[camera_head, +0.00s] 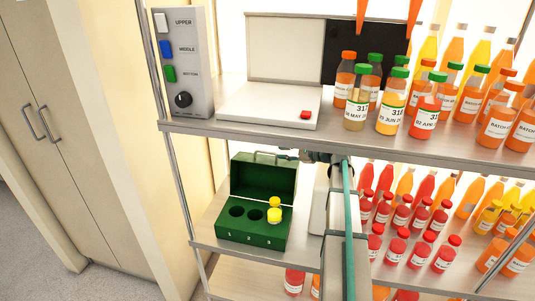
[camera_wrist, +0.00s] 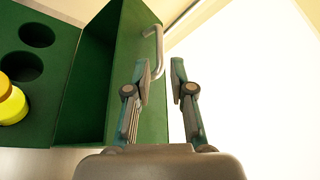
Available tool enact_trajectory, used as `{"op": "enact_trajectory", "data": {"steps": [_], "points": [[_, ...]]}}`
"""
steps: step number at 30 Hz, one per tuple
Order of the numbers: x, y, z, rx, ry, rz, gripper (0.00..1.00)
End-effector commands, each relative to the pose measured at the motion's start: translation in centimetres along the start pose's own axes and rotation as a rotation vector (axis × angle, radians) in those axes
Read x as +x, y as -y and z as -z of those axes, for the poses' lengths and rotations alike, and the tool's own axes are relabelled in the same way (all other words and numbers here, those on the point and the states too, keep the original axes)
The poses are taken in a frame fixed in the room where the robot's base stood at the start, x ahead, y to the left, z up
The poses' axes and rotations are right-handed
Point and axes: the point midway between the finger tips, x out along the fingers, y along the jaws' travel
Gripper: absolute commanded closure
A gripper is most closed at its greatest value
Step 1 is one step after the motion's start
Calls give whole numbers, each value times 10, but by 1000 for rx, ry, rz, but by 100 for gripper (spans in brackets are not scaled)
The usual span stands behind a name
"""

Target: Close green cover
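The green box (camera_head: 240,236) stands on the middle shelf with its green cover (camera_head: 263,184) raised at the back. A pale metal handle (camera_head: 268,156) sits at the cover's top edge. In the wrist view the cover (camera_wrist: 122,60) fills the left middle, and its handle (camera_wrist: 159,52) appears between the fingertips. My gripper (camera_wrist: 160,72) is open, with a clear gap between its two fingers. In the head view my gripper (camera_head: 286,155) is at the right of the handle, partly hidden by my arm. Whether it touches the handle I cannot tell.
A yellow container (camera_head: 274,215) sits in the box's right hole; the other two holes look empty. An upper shelf (camera_head: 235,130) with bottles overhangs the box. Several red bottles (camera_head: 400,216) stand right of my arm. A control panel (camera_head: 184,62) is at upper left.

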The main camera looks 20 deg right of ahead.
Motion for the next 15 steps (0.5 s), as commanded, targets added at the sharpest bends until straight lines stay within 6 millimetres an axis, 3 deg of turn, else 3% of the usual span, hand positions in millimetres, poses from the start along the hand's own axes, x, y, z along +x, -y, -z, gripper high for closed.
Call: {"op": "enact_trajectory", "data": {"steps": [9,15], "points": [[56,1,0,0,1,-4,77],[79,0,0,0,1,-3,77]]}}
